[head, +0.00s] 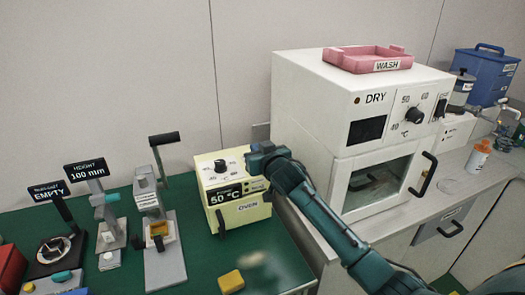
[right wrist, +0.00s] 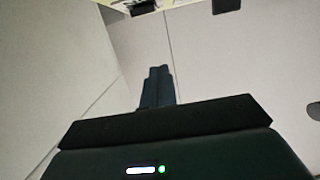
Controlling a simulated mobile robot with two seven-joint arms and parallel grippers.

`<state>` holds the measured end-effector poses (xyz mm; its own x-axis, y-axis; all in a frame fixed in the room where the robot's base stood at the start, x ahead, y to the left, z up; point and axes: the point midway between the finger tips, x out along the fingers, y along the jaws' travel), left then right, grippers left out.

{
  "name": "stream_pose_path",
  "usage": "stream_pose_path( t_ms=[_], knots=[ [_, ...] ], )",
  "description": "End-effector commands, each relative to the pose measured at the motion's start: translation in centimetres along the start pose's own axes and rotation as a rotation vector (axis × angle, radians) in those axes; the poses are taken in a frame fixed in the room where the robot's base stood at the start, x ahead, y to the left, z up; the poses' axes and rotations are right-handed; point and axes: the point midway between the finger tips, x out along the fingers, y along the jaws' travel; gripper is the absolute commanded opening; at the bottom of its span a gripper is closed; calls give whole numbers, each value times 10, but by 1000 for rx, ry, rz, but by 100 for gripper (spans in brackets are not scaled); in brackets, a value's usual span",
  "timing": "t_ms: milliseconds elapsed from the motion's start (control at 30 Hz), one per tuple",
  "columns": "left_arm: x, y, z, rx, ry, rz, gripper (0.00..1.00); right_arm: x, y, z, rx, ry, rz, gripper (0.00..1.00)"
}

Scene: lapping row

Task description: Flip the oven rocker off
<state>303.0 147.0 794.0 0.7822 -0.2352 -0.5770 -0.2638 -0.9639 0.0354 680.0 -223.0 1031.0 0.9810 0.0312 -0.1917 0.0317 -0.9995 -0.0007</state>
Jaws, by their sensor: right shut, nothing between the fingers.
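The oven (head: 239,214) is a small cream-yellow box on the green bench. Its front carries a black display reading 50 °C, an OVEN label and a dark handle, with a black dial (head: 220,165) on its sloped top. A small dark part (head: 257,186) right of the display may be the rocker; its position cannot be read. My right gripper (head: 257,158) is by the oven's upper right edge, partly covering that corner; contact cannot be told. In the right wrist view its dark fingers (right wrist: 158,73) are together and empty. My left gripper is not in view.
A large white DRY cabinet (head: 308,113) stands right of the oven, with a pink WASH tray (head: 368,53) on top. Several small instruments, including a stand (head: 165,265), are at left. A yellow block (head: 231,281) lies in front on the green bench (head: 205,260).

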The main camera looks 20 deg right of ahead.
Motion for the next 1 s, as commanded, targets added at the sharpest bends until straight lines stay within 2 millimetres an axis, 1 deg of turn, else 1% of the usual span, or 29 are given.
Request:
stream_pose_path(
  t_ms=[33,100,200,333,500,900,967,1000],
  knots=[
    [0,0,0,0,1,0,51,-9,0,-1,0,2,-2,0],
    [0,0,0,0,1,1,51,-19,-1,-3,0,2,-2,0],
    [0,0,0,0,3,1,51,-31,0,-5,0,1,-1,0],
    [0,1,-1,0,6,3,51,-41,0,-7,0,1,-1,0],
    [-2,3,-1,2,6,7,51,-46,0,-8,0,0,-1,0],
    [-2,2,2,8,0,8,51,-46,0,-8,0,0,-1,0],
    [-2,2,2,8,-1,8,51,-47,-2,-3,-1,-7,-4,0],
    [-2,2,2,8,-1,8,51,-49,-4,5,-3,-16,-10,0]
  ],
)
